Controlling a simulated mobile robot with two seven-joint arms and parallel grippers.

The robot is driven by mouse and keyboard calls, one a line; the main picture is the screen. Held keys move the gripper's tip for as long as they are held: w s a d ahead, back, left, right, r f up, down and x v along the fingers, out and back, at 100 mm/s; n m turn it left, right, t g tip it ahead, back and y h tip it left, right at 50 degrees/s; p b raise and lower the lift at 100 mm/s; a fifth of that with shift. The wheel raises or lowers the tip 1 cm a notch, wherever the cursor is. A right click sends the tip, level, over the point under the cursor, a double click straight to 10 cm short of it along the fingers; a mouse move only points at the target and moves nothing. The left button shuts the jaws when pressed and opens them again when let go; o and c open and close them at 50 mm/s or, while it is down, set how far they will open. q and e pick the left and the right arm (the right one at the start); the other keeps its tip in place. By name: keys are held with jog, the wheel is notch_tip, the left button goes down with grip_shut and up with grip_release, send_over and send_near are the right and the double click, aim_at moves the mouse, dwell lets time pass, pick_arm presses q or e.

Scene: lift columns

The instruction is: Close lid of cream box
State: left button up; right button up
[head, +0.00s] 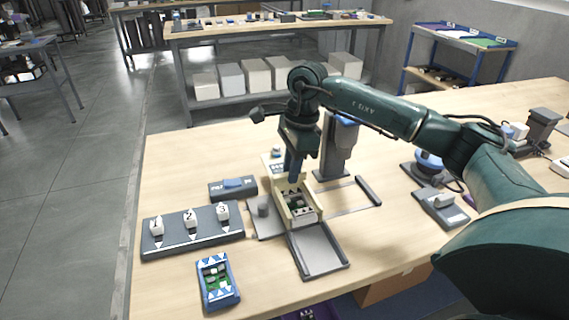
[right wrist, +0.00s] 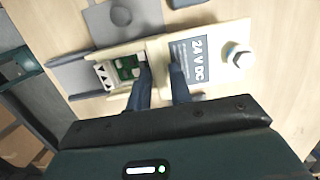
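The cream box (head: 308,216) stands on the wooden table with its inside exposed. In the right wrist view its inside (right wrist: 126,68) shows a green board and white parts. The lid (right wrist: 213,78) lies back from the opening, with a "24 V DC" label and a pale round knob (right wrist: 238,58). My right gripper (head: 293,176) points down at the lid side of the box. In the right wrist view its two blue fingers (right wrist: 159,72) are apart, with a cream edge between them; I cannot tell whether they touch it. My left gripper is in neither view.
A grey channel (head: 322,262) runs forward from the box. A numbered block holder (head: 180,244) and a blue tray (head: 207,301) with small parts are at left. A grey post (head: 335,160) stands close behind the arm.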

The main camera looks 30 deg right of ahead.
grip_shut()
jog(key=shift+s+a+b, duration=0.2)
jog(key=shift+s+a, duration=0.15)
jog(key=shift+s, duration=1.15)
jog(key=shift+s+a+b, duration=0.2)
jog(key=shift+s+a, duration=0.15)
jog(key=shift+s, duration=1.1)
jog(key=shift+s+a+b, duration=0.2)
jog(key=shift+s+a, duration=0.15)
jog(key=shift+s, duration=1.15)
jog(key=shift+o, duration=1.6)
grip_release()
notch_tip(320, 180, up, 6)
jog(key=p, duration=0.3)
jog(key=shift+p, duration=0.4)
